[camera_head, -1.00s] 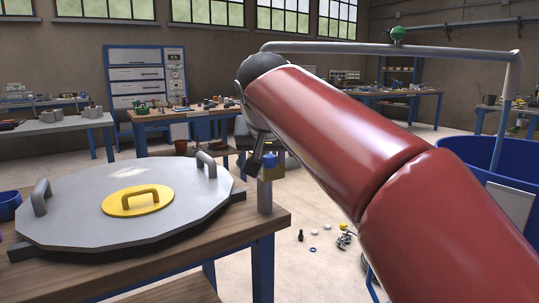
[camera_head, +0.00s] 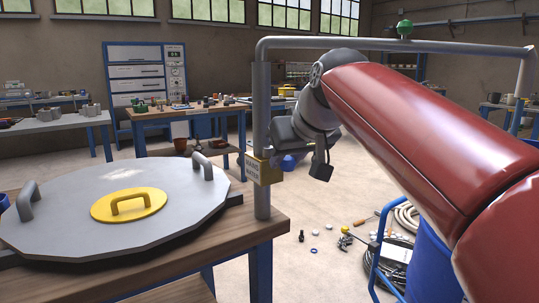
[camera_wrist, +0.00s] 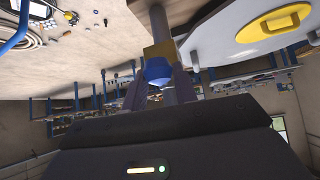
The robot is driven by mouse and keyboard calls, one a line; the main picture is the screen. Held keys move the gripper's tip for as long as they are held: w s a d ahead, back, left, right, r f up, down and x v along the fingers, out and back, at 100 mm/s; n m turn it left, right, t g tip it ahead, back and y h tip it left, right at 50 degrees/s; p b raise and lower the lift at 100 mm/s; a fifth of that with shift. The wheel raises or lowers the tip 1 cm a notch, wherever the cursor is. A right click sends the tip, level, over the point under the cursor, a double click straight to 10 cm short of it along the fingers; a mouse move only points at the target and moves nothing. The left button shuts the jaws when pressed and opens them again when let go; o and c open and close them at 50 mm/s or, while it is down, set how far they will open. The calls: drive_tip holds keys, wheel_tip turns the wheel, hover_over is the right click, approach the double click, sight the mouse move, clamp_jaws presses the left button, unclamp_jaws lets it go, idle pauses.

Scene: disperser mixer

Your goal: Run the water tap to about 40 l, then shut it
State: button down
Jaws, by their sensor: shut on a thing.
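The tap's yellow body (camera_head: 263,170) sits low on a grey upright pipe (camera_head: 262,110) at the corner of the wooden bench. Its lettering is too small to read surely. In the wrist view the yellow body (camera_wrist: 158,50) has a blue knob (camera_wrist: 157,70) in front of it. My gripper (camera_wrist: 159,82) is shut on this knob, one finger on each side. In the head view my gripper's grey body reaches the tap from the right and hides the knob. The pipe runs overhead to a downward spout (camera_head: 525,75) at the right. Water flow and litre reading cannot be told.
A grey round lid (camera_head: 60,215) with a yellow centre plate (camera_head: 128,205) and upright handles lies on the bench (camera_head: 225,245). A green knob (camera_head: 404,28) tops the overhead pipe. A blue drum (camera_head: 430,262) is partly hidden behind my arm. Small parts and hoses lie on the floor.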

drive_tip(key=shift+w+d+n+g+y+p, duration=0.15)
drive_tip(key=shift+w+d+n+y+p, duration=0.1)
drive_tip(key=shift+d+n+y, duration=0.25)
drive_tip(key=shift+w+d+n+g+y+p, duration=0.15)
drive_tip(key=shift+d+n+y+p, duration=0.1)
drive_tip(key=shift+n, duration=0.35)
drive_tip(key=c, duration=1.1)
unclamp_jaws()
drive_tip(key=v, duration=0.8)
drive_tip(key=shift+p, duration=0.3)
